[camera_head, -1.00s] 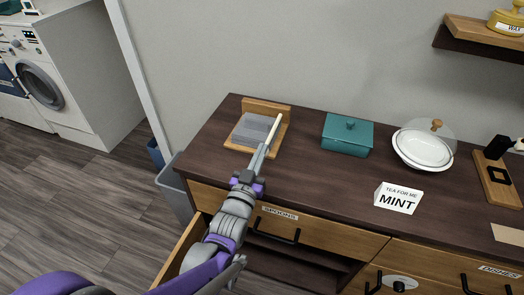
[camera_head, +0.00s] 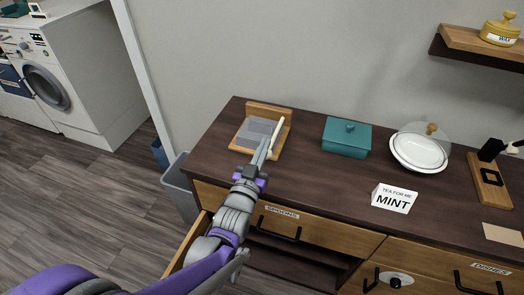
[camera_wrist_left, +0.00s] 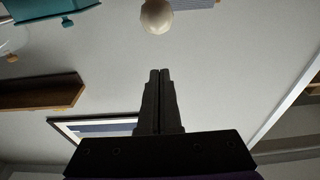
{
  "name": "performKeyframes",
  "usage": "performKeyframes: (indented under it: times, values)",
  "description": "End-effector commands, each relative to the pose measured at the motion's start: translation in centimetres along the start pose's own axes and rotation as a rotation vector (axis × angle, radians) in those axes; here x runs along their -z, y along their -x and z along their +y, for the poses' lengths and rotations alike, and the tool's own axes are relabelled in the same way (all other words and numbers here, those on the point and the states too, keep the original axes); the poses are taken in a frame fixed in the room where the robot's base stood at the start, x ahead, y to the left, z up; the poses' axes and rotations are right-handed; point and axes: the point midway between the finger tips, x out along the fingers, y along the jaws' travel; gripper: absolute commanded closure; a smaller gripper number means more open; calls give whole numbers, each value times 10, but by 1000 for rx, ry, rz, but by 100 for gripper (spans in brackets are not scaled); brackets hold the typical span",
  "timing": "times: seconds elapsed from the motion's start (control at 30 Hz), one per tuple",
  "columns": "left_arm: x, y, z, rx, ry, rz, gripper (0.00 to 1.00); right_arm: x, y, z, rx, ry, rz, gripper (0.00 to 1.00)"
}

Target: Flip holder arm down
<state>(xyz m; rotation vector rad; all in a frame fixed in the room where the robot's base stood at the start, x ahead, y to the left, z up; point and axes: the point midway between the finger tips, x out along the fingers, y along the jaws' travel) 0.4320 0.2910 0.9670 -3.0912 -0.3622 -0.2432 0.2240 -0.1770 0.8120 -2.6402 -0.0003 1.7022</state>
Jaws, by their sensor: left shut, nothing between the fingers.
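The wooden holder (camera_head: 270,111) stands at the back left of the dark cabinet top, with a stack of grey sheets (camera_head: 255,132) on its base. Its cream holder arm (camera_head: 278,132) lies slanted along the right side of the stack in the head view. Its rounded cream end shows at the top of the left wrist view (camera_wrist_left: 156,17). My right gripper is out of view.
A teal lidded box (camera_head: 347,138), a white covered dish (camera_head: 419,152) and a MINT sign (camera_head: 394,198) stand to the right on the cabinet top (camera_head: 310,178). A drawer stands open below my left arm. A wall shelf (camera_head: 475,42) hangs at upper right.

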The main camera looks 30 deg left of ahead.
Motion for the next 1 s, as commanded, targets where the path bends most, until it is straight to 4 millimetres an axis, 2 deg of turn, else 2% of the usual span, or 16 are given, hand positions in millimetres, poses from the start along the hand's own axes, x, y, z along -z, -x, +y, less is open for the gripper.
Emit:
performKeyframes:
  times: [0.03, 0.2, 0.4, 0.6, 1.0]
  values:
    - [-7, 18, 0, 0, 0, -2, 100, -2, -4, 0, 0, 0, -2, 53]
    - [-15, 56, 0, 0, 0, -2, 100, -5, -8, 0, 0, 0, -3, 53]
    - [-20, 83, 0, 0, 0, -1, 100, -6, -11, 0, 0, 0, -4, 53]
    - [-21, 92, 0, 1, 0, 0, 100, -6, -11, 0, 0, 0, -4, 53]
    - [-21, 92, 0, 1, 0, 0, 100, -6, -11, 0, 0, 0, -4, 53]
